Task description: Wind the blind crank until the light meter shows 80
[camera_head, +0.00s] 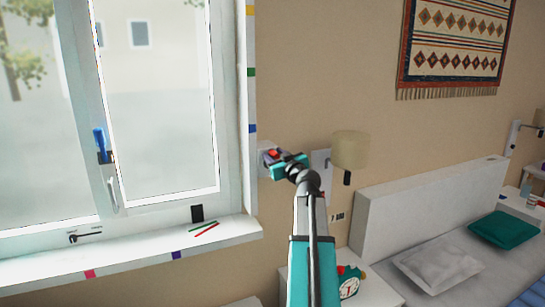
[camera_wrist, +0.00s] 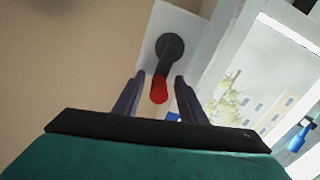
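The crank shows in the wrist view as a dark hub and arm (camera_wrist: 169,48) with a red knob (camera_wrist: 159,89), on a white wall plate (camera_wrist: 183,25). In the head view its red knob (camera_head: 273,154) is beside the window, partly hidden by my gripper (camera_head: 281,161). My gripper (camera_wrist: 157,92) is open, with one finger on each side of the red knob and gaps visible. Whether the knob lies fully between the fingertips is unclear. A small black upright object (camera_head: 197,213) on the sill may be the light meter; no reading is legible. No lowered blind is visible over the glass.
A wall lamp (camera_head: 349,150) is close to the right of my gripper. Below are a bedside table with an alarm clock (camera_head: 349,282) and a bed with a white headboard (camera_head: 430,210). The window sill (camera_head: 130,255) holds pencils (camera_head: 205,229). A blue object (camera_head: 99,140) is at the window frame.

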